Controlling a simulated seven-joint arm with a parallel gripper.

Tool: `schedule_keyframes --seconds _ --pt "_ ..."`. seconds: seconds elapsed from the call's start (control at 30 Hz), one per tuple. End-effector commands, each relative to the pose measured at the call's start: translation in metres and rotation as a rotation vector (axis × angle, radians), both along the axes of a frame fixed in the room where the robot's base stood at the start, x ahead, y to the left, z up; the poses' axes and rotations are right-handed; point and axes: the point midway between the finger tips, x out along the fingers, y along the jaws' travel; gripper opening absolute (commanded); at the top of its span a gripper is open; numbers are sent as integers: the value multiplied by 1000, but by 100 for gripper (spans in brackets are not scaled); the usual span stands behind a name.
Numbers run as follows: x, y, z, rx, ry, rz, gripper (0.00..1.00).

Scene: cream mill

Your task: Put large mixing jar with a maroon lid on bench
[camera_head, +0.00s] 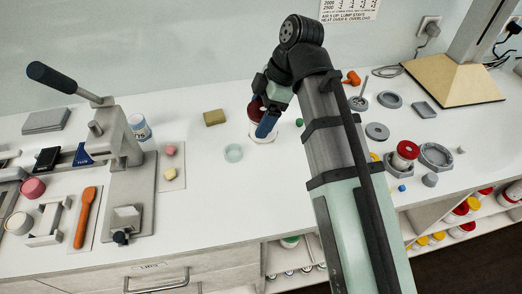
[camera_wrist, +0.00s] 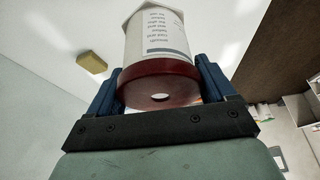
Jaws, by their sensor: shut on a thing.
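The large mixing jar has a maroon lid and a white labelled body. In the head view the jar (camera_head: 256,110) is upright at the middle of the bench (camera_head: 205,190), partly hidden by my gripper (camera_head: 264,122). In the wrist view the jar (camera_wrist: 160,45) is between the two blue fingers of my gripper (camera_wrist: 159,72), with its maroon lid towards the palm. The gripper is shut on the jar. I cannot tell whether the jar's base touches the bench, because the gripper covers part of it.
A lever press (camera_head: 125,150) stands further left. The front middle of the bench is clear.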

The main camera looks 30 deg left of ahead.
Motion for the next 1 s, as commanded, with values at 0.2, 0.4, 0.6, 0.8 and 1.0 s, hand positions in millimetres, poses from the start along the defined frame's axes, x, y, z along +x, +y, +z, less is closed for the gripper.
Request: schedule_keyframes --seconds 0.2,0.4,0.6,0.8,1.0 --pt "-1 -1 -13 -1 1 26 44" --pt "-2 -2 -41 -1 0 24 44" --pt "-1 -1 -62 0 -1 23 44" --pt "-1 -1 -73 -1 -2 23 44" --pt "-1 -1 -94 -1 -2 23 44"
